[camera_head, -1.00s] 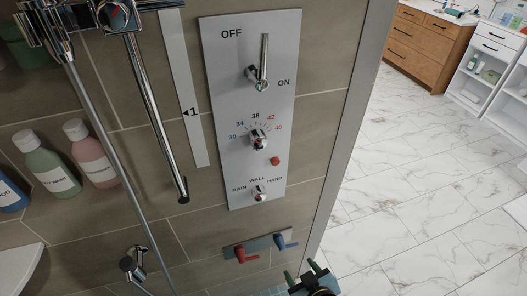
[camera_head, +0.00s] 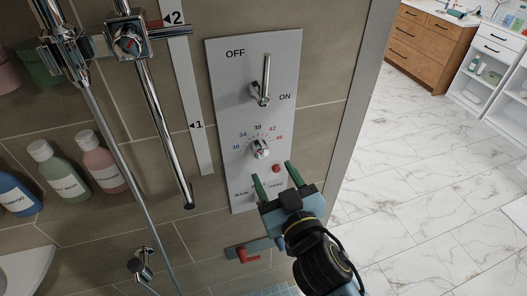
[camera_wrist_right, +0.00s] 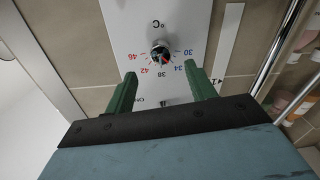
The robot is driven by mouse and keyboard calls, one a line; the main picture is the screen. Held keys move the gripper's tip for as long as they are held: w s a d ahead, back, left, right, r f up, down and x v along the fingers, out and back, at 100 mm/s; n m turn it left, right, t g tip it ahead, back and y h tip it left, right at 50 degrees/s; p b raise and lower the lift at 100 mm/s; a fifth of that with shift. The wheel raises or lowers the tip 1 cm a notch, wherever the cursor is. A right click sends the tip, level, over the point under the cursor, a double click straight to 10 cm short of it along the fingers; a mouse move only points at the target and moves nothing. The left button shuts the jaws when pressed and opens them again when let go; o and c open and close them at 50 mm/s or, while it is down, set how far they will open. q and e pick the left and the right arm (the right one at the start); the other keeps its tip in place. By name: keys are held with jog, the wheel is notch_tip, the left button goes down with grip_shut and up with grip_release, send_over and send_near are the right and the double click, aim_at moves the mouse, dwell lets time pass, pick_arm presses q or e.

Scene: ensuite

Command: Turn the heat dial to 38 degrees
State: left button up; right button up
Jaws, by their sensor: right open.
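The heat dial (camera_head: 260,148) is a small chrome knob on the light grey control panel (camera_head: 225,110), under an arc of numbers from 30 to 46, with 38 at the top. In the right wrist view the dial (camera_wrist_right: 160,53) appears upside down, just beyond the fingertips. I cannot read its setting clearly. My right gripper (camera_head: 273,174) is open and empty, its green fingers pointing at the panel below the dial. In the wrist view the right gripper (camera_wrist_right: 161,75) has one finger on each side of the dial's line, apart from it. My left gripper is not in view.
A lever (camera_head: 265,82) marked OFF and ON is above the dial. A red tap handle (camera_head: 245,254) is below. A chrome shower rail (camera_head: 163,120) stands to the left.

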aim_at(263, 154)
jog(key=x, duration=0.7)
jog(key=shift+p, duration=0.3)
jog(key=c, duration=1)
jog(key=shift+o, duration=0.2)
jog(key=shift+f, duration=0.1)
jog(key=shift+m+b, duration=0.3)
jog(key=shift+m, duration=1.6)
jog(key=m+p, duration=0.1)
jog(key=m, duration=0.3)
jog(key=shift+m, duration=0.3)
jog(key=shift+p, duration=0.3)
